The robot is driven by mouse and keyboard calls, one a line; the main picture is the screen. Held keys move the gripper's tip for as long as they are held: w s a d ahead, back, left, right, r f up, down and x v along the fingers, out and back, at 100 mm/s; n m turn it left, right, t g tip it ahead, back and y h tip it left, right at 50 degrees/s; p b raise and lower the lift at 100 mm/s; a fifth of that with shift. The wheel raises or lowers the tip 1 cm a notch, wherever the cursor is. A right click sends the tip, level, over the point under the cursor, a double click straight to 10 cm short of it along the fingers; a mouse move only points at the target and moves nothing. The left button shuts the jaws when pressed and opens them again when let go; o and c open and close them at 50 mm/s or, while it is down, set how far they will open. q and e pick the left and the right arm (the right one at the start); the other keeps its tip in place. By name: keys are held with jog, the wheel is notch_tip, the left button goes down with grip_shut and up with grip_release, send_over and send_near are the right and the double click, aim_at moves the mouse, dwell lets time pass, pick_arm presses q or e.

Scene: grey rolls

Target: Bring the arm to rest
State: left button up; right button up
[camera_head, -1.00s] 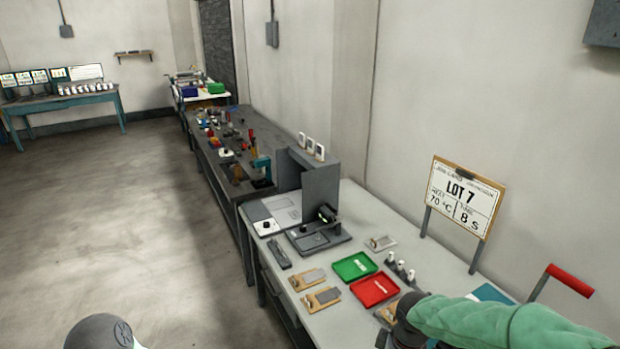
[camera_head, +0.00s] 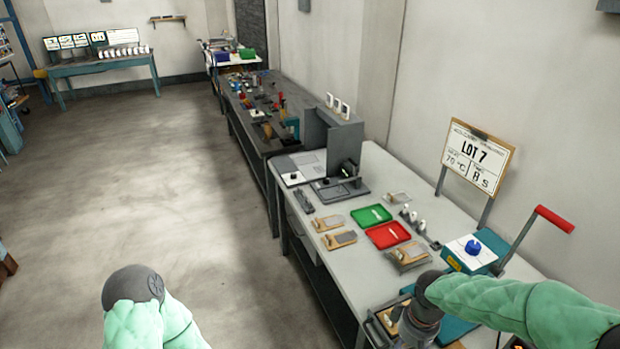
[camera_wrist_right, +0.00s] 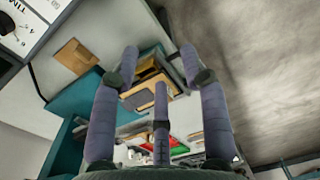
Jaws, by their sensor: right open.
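My right arm (camera_head: 520,305), in a green quilted sleeve, comes in from the right in the head view. Its dark grey joint and wrist part are over the near end of the grey bench (camera_head: 375,270); its fingertips cannot be made out there. In the right wrist view my right gripper (camera_wrist_right: 158,65) has its purple-grey fingers spread apart and nothing held between them. A wooden-framed piece (camera_wrist_right: 152,84) shows beyond the fingers. My left arm (camera_head: 150,315) shows at the bottom left, over the floor; its gripper is out of view.
The bench holds a green tray (camera_head: 371,216), a red tray (camera_head: 388,235), wooden fixtures (camera_head: 340,240) and a teal box with a blue knob (camera_head: 472,250). A red-handled lever (camera_head: 555,219) and a LOT 7 sign (camera_head: 475,155) stand at the right. The floor (camera_head: 150,190) at left is clear.

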jog(key=s+a+f+m+y, duration=0.1)
jog(key=s+a+f+m, duration=0.1)
jog(key=f, duration=0.6)
jog(key=s+a+f+m+y, duration=0.1)
jog(key=s+a+f+m, duration=0.1)
jog(key=s+a+f, duration=0.3)
jog(key=s+a+f+m+y, duration=0.1)
jog(key=s+a+f, duration=0.3)
jog(key=f, duration=0.9)
jog(key=a+m, duration=0.1)
jog(key=a, duration=0.1)
jog(key=shift+a+m+y+b, duration=0.3)
jog(key=shift+m+b, duration=0.1)
jog(key=shift+c, duration=0.3)
